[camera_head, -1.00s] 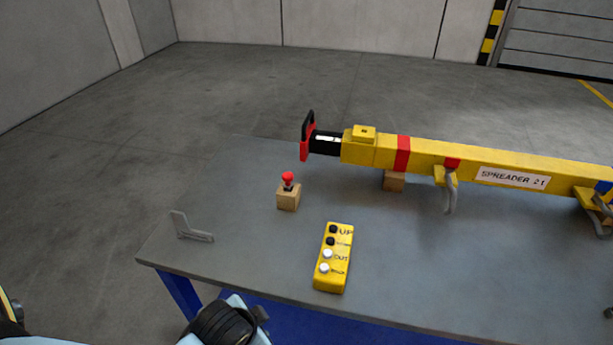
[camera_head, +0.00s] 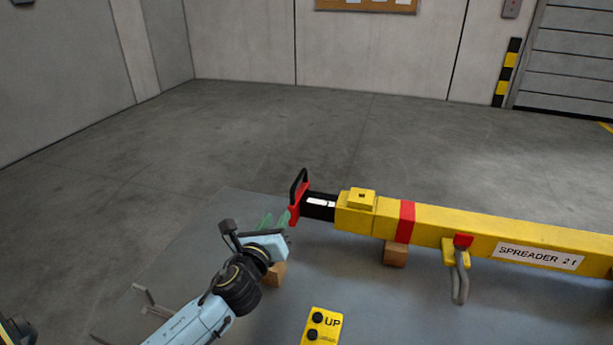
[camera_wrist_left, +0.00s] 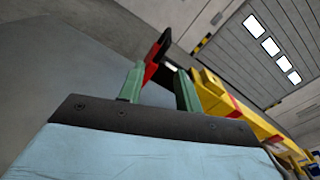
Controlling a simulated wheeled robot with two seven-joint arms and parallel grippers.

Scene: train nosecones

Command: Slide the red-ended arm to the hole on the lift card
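The red-ended arm (camera_head: 320,203) is a black bar with a white label. It sticks out of the left end of the yellow spreader beam (camera_head: 480,232) and ends in a red plate (camera_head: 295,212) with a black loop. My left gripper (camera_head: 276,222) is just left of the red plate, its green fingers partly behind my wrist. In the left wrist view the fingers (camera_wrist_left: 158,88) are apart, with the red end (camera_wrist_left: 154,62) showing between and beyond them; I cannot tell whether they touch it. I cannot make out a lift card or its hole. My right gripper is not in view.
The beam rests on wooden blocks (camera_head: 396,253) on the grey table (camera_head: 400,310). A wooden block (camera_head: 275,276) is partly hidden by my left gripper. A yellow button box (camera_head: 322,327) is cut off at the bottom. A grey bracket (camera_head: 150,300) stands at the left.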

